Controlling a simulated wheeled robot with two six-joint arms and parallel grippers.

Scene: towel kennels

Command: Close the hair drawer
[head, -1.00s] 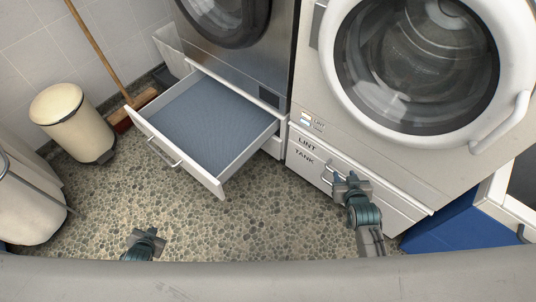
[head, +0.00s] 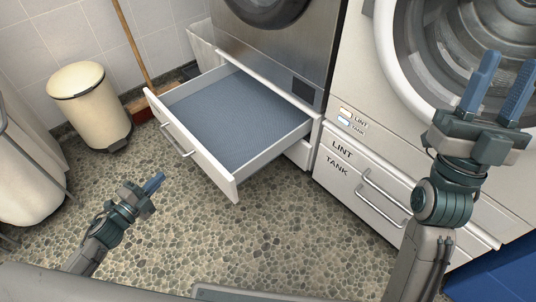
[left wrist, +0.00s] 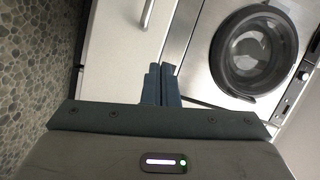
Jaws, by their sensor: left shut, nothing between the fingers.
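A white drawer with a blue-grey bottom stands pulled out below the left machine (head: 225,125); I read no label on it, so I cannot confirm that it is the hair drawer. Its front panel (head: 185,128) bears a bar handle (head: 177,138). It looks empty. My left gripper (head: 155,183) is shut and empty, low in front of the drawer and apart from its front. In the left wrist view its fingers (left wrist: 161,84) point at a white panel (left wrist: 120,45) with a handle. My right gripper (head: 500,85) is open and empty, raised before the right machine.
Drawers labelled LINT and TANK (head: 341,160) sit under the right machine (head: 360,95) and look shut. A cream bin (head: 90,110) and a broom (head: 130,40) stand at the back left. The pebbled floor (head: 260,235) before the open drawer is clear.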

